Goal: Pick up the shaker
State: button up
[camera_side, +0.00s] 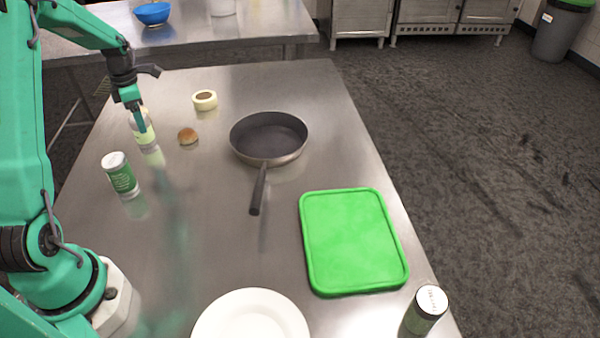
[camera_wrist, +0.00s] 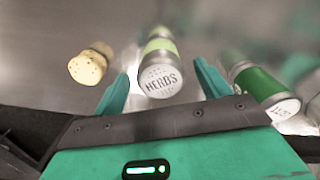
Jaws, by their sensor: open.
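A pale shaker with a light green band and a lid lettered like "HERBS" (camera_wrist: 160,80) stands between my gripper's fingers in the wrist view. In the side view this shaker (camera_side: 146,136) is partly covered by a finger. My gripper (camera_wrist: 162,72) is open, with one finger on each side of the shaker; whether they touch it is unclear. In the side view my gripper (camera_side: 138,118) points down at the shaker. A second shaker with a darker green label (camera_side: 121,176) stands nearer my base, and it shows right of the fingers in the wrist view (camera_wrist: 262,84).
A pan (camera_side: 268,140), a green board (camera_side: 352,240), a white plate (camera_side: 250,318) and a third shaker (camera_side: 426,308) are farther off. Bare table (camera_side: 195,220) lies between.

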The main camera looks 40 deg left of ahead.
aim_at(147, 140)
jog(key=shift+f, duration=2.3)
jog(key=c, duration=1.2)
